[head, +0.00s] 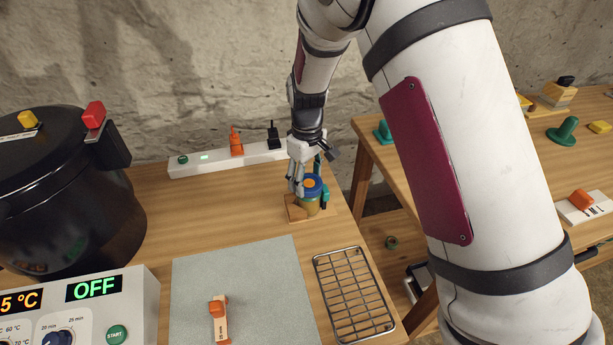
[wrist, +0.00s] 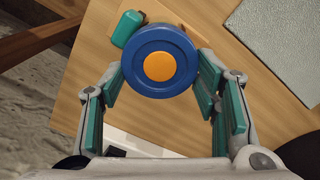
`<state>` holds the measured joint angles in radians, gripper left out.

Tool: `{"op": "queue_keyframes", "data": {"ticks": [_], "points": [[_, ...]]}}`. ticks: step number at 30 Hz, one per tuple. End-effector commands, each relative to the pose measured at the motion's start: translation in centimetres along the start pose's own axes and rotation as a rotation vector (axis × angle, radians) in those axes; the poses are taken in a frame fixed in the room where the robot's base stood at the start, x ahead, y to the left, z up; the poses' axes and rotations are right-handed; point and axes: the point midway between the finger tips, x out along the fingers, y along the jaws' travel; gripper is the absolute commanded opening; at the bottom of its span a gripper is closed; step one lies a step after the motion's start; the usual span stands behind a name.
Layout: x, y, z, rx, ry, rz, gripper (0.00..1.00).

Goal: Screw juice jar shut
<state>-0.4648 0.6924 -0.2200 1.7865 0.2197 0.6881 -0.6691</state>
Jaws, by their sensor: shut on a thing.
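The juice jar (head: 309,204) stands upright on a small wooden base near the back right of the table. It has a blue lid (head: 313,184) with an orange centre, and the lid also fills the middle of the wrist view (wrist: 135,68). My gripper (head: 305,182) reaches down over the jar, and its teal-padded fingers (wrist: 160,85) are shut on the blue lid from both sides. The lid sits on top of the jar; its thread is hidden. A teal part (head: 325,192) stands close beside the jar on the right.
A black pot (head: 60,200) stands at the left, behind a control panel (head: 90,310) reading OFF. A power strip (head: 215,160) lies behind.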

Motion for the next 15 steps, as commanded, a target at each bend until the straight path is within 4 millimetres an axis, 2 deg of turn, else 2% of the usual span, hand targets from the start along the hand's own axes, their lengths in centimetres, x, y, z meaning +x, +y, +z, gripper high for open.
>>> {"op": "queue_keyframes", "data": {"ticks": [8, 15], "points": [[-0.02, -0.01, -0.06, 0.011, 0.001, 0.000, 0.22], [-0.13, 0.15, -0.02, 0.271, 0.002, 0.001, 0.22]]}}
